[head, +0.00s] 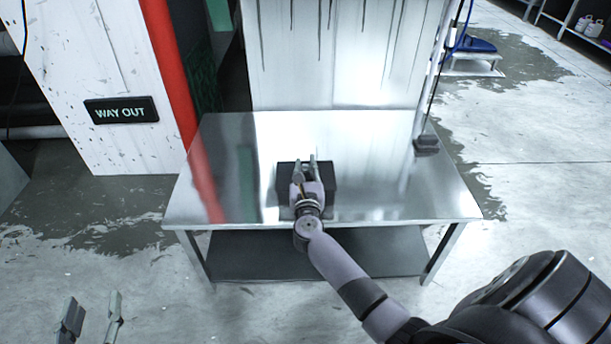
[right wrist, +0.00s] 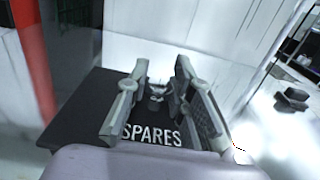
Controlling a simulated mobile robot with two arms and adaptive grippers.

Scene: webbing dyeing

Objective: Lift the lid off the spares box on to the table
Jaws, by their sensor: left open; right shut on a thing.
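The dark spares box (head: 325,203) stands near the middle of the metal table (head: 245,135). Its dark lid (right wrist: 80,120), with SPARES in white letters, shows in the right wrist view. My right gripper (head: 305,168) is over the lid, and in the right wrist view its fingers (right wrist: 156,85) are shut on a small knob (right wrist: 157,93) on the lid. I cannot tell whether there is a gap between lid and box. My left gripper (head: 94,308) is open and empty, low at the left, away from the table.
A white panel (head: 335,55) rises behind, and a red post (head: 172,70) and WAY OUT sign (head: 121,110) are at the left.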

